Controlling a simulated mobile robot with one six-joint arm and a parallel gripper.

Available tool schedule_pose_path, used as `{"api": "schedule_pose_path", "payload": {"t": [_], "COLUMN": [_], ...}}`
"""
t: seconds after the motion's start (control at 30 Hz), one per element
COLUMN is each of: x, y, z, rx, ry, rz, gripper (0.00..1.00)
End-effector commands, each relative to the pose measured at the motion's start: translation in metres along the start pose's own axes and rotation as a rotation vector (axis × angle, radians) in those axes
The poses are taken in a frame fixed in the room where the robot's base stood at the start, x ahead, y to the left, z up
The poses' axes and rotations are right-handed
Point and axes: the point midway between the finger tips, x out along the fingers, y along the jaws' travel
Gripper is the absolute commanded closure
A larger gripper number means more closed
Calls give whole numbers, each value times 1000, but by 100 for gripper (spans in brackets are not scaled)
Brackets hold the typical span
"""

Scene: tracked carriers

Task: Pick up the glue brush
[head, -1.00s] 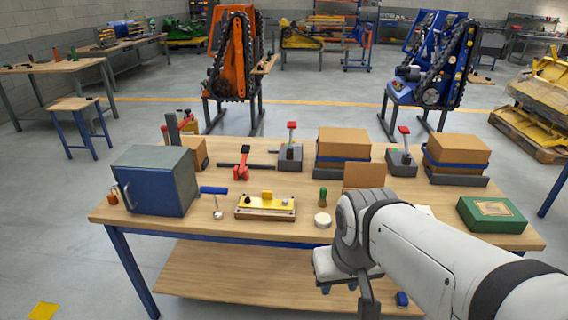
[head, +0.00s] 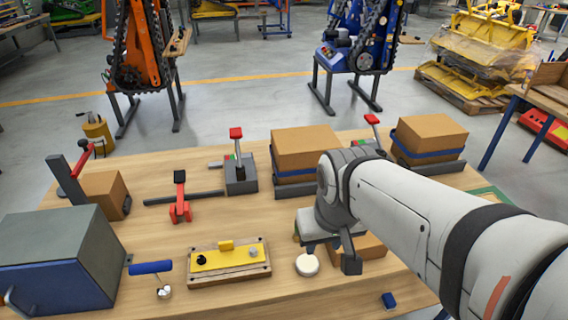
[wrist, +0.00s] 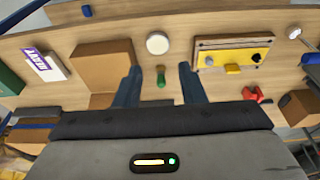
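A small upright green-handled item with a brownish end, which looks like the glue brush (wrist: 161,78), shows in the wrist view between my finger tips. In the head view it is almost wholly hidden behind my gripper (head: 332,250); only a sliver of green shows at the gripper's left. My gripper (wrist: 159,76) is open and empty, with one finger on each side of the green item in the picture. I cannot tell how far above it the fingers are, and I see no contact.
A white round disc (head: 307,265) lies beside the green item. A yellow-topped wooden fixture (head: 229,261), a blue-handled roller (head: 151,267) and a blue-grey cabinet (head: 65,262) stand to the left. Cardboard boxes (head: 305,145) and a red-knobbed lever device (head: 239,170) stand behind.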

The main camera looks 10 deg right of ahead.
Motion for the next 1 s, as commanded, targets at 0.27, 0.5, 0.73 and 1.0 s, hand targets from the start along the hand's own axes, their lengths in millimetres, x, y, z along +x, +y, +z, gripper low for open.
{"api": "schedule_pose_path", "payload": {"t": [0.27,0.5,0.73,1.0], "x": [0,2,25,94], "y": [0,0,14,10], "z": [0,-6,-55,-126], "rx": [-1,-10,-99,-247], "ry": [0,-8,-66,-152], "rz": [0,-1,-8,-23], "gripper": [64,51,48,48]}}
